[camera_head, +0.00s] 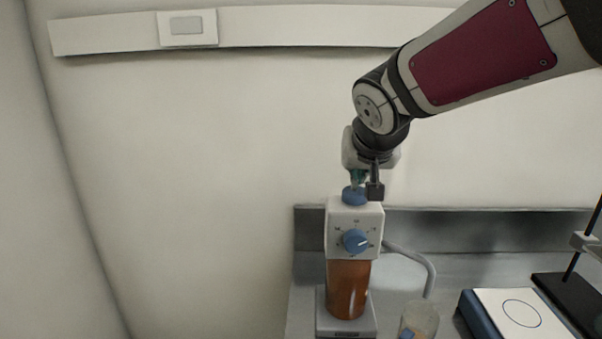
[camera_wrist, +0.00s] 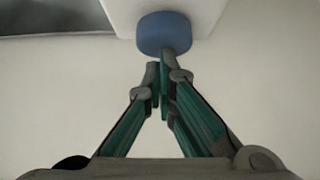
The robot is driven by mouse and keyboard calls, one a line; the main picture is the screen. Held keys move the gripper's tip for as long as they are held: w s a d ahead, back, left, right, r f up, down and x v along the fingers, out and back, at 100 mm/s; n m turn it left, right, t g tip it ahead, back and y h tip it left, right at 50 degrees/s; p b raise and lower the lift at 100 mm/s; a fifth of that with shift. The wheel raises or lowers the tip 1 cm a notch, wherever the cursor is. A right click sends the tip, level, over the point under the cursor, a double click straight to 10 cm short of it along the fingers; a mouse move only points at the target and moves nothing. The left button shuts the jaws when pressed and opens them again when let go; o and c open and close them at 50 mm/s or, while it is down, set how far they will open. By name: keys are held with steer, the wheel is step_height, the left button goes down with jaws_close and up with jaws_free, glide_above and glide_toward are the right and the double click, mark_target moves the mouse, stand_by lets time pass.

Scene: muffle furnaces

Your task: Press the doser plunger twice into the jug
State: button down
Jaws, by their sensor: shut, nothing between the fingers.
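The doser (camera_head: 355,228) stands upright, with a white head, a blue dial and an amber bottle below it. Its blue plunger cap (camera_head: 354,196) is on top; it also shows in the wrist view (camera_wrist: 164,33). My gripper (camera_head: 357,182) is directly above the plunger, pointing down. In the wrist view my gripper's green-padded fingers (camera_wrist: 161,78) are shut and empty, with their tips close to the cap; I cannot tell whether they touch it. The jug (camera_head: 420,318) is a clear vessel at the bottom edge, partly cut off. The doser's curved spout (camera_head: 428,270) reaches down toward it.
A blue device with a white top (camera_head: 520,312) marked with a circle sits at the right. A dark stand (camera_head: 575,300) with a rod is beside it. A grey back ledge (camera_head: 470,228) runs behind the bench. The wall space left of the doser is clear.

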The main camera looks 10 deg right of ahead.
steer(key=shift+s+f, duration=0.1)
steer(key=shift+f, duration=0.05)
steer(key=r+p, duration=0.2)
steer(key=r, duration=0.1)
steer(key=r+p, duration=0.1)
steer(key=r, duration=0.1)
steer(key=shift+s+a+r, duration=0.1)
steer(key=shift+s+r, duration=0.1)
steer(key=shift+s, duration=0.15)
steer(key=v, duration=0.8)
steer(key=shift+s+r, duration=0.15)
steer(key=shift+s, duration=0.15)
steer(key=r+p, duration=0.3)
steer(key=p, duration=0.1)
steer(key=shift+s+r, duration=0.3)
steer(key=shift+r, duration=0.1)
steer(key=shift+w+f, duration=0.1)
